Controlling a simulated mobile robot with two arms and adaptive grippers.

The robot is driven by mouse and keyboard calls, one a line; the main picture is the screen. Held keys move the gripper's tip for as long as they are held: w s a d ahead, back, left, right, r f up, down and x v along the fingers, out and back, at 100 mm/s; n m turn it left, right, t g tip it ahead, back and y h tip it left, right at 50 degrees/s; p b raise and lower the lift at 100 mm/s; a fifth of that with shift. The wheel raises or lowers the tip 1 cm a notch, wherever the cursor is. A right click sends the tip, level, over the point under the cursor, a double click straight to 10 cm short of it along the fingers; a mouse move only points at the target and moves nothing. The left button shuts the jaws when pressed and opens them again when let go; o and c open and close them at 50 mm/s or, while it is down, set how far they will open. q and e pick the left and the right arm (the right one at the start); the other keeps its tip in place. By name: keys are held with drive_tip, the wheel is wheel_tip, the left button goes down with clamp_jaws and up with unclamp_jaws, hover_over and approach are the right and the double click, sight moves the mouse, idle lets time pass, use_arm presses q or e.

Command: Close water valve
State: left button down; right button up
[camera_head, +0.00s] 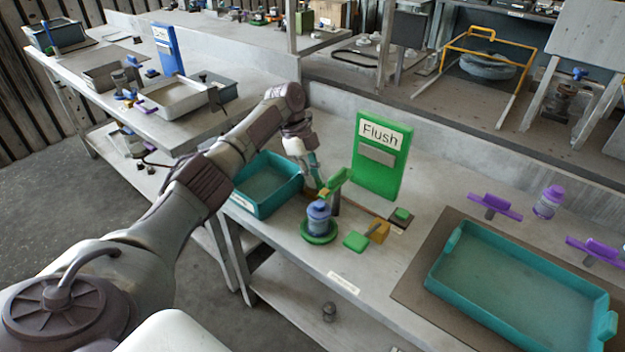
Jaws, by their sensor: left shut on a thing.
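A green lever handle (338,181), which looks like the water valve's handle, sits on a dark upright post beside the teal tray on the bench. My left gripper (319,183) reaches down from the left, its fingers at the handle's left end. It is shut on the handle. The fingertips are small and partly hidden against the handle. The lever tilts up to the right. My right gripper is not in view.
A blue bottle (318,214) on a round green base stands in front of the post. A green "Flush" panel (383,178) stands behind. Teal trays sit left (285,205) and right (440,283). A green-and-yellow piece (357,241) lies near the front edge.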

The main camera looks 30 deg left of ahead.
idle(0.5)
use_arm(q)
drive_tip(key=c, duration=1.5)
unclamp_jaws()
drive_tip(key=shift+o, duration=0.2)
drive_tip(key=v, duration=1.2)
drive_tip(key=shift+d, duration=0.1)
